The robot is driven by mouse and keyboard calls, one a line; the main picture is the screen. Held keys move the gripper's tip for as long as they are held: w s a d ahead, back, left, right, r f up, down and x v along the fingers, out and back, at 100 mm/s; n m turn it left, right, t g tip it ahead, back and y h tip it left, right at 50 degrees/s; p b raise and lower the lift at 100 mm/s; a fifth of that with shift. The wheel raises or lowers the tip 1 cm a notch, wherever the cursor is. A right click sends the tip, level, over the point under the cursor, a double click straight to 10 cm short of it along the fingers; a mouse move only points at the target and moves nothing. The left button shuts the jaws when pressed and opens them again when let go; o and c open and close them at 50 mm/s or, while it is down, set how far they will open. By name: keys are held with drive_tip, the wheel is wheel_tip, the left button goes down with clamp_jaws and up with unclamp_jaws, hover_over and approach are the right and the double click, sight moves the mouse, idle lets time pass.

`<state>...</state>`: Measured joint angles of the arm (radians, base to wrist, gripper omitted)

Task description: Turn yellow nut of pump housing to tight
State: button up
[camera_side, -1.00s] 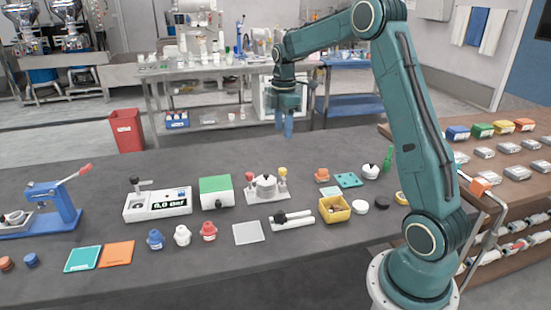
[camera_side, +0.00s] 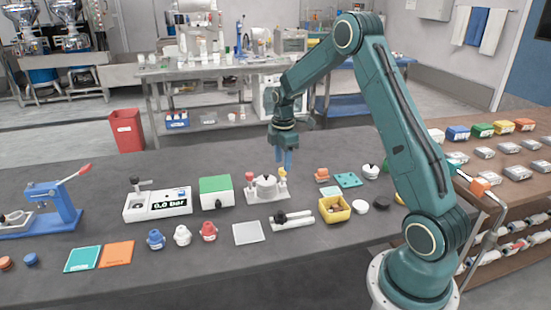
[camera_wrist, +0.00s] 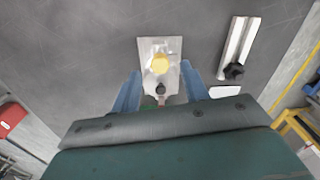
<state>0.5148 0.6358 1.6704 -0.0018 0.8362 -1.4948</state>
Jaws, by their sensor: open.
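The pump housing (camera_side: 266,184) is a silvery body with a black top on a light plate in the middle of the bench. The yellow nut (camera_side: 283,172) sits on a post at its right and a red nut (camera_side: 249,176) at its left. In the wrist view the yellow nut (camera_wrist: 160,63) lies between the lines of the two blue fingers, near their tips. My gripper (camera_side: 285,163) points down, open, just above or around the yellow nut; I cannot tell whether it touches.
A green-topped box (camera_side: 215,191) stands left of the housing. A bracket with a black knob (camera_side: 292,219) lies in front, with a yellow bin (camera_side: 334,210) to its right. An orange part (camera_side: 322,175) and a teal plate (camera_side: 348,180) lie farther right. Bench behind the housing is clear.

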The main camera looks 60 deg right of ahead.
sight(283, 178)
drive_tip(key=shift+f, duration=1.25)
clamp_jaws()
